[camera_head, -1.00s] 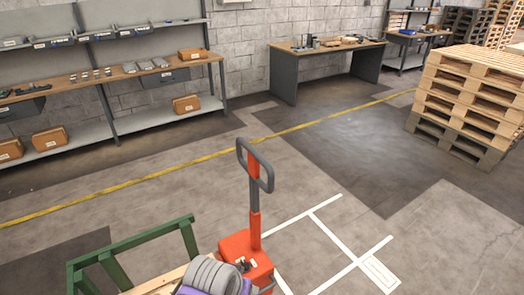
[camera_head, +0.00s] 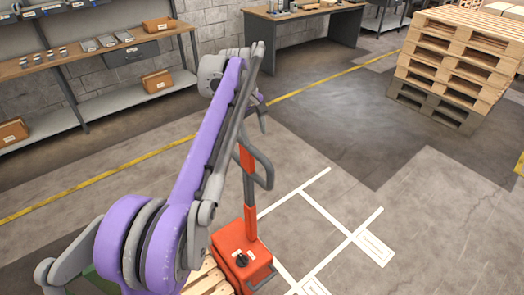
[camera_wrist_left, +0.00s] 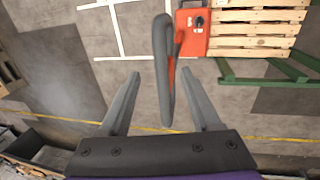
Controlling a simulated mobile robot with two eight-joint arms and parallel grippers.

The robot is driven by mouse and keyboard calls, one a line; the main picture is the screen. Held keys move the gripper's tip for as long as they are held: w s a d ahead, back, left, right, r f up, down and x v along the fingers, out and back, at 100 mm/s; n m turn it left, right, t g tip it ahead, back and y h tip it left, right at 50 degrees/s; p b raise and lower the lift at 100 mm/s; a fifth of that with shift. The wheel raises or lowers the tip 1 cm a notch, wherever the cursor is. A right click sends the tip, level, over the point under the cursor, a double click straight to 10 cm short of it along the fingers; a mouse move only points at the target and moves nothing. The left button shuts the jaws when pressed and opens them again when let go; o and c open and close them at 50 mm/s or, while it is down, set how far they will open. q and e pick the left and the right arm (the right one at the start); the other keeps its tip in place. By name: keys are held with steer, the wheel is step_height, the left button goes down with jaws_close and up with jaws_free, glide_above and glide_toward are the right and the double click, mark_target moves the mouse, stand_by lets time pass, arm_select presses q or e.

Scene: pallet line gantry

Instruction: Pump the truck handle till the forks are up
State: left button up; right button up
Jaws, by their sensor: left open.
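The pallet truck has a red body (camera_head: 241,256) and an upright red and grey handle (camera_head: 250,205) topped by a grey loop (camera_head: 265,165). My left arm crosses in front of part of the loop. My left gripper (camera_head: 264,125) is at the loop's top, pointing down, with its fingers partly hidden in the head view. In the left wrist view the open fingers (camera_wrist_left: 160,82) stand on either side of the grey loop (camera_wrist_left: 161,55), with gaps on both sides. The forks are hidden. My right gripper is not in view.
A wooden pallet (camera_wrist_left: 255,30) lies behind the truck body, beside a green frame (camera_wrist_left: 262,80). A shelved workbench (camera_head: 100,55) lines the left wall, and a desk (camera_head: 305,30) stands at the back. Stacked pallets (camera_head: 455,70) stand at right. The marked floor (camera_head: 335,225) right of the truck is clear.

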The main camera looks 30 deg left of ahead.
mark_target(260, 155)
arm_select(q)
steer(key=f, duration=0.3)
steer(key=w+f, duration=0.1)
steer(key=f, duration=0.5)
steer(key=shift+w+d+f+b, duration=0.25)
steer(key=shift+w+d+b, duration=0.1)
steer(key=shift+d, duration=0.05)
jaws_close()
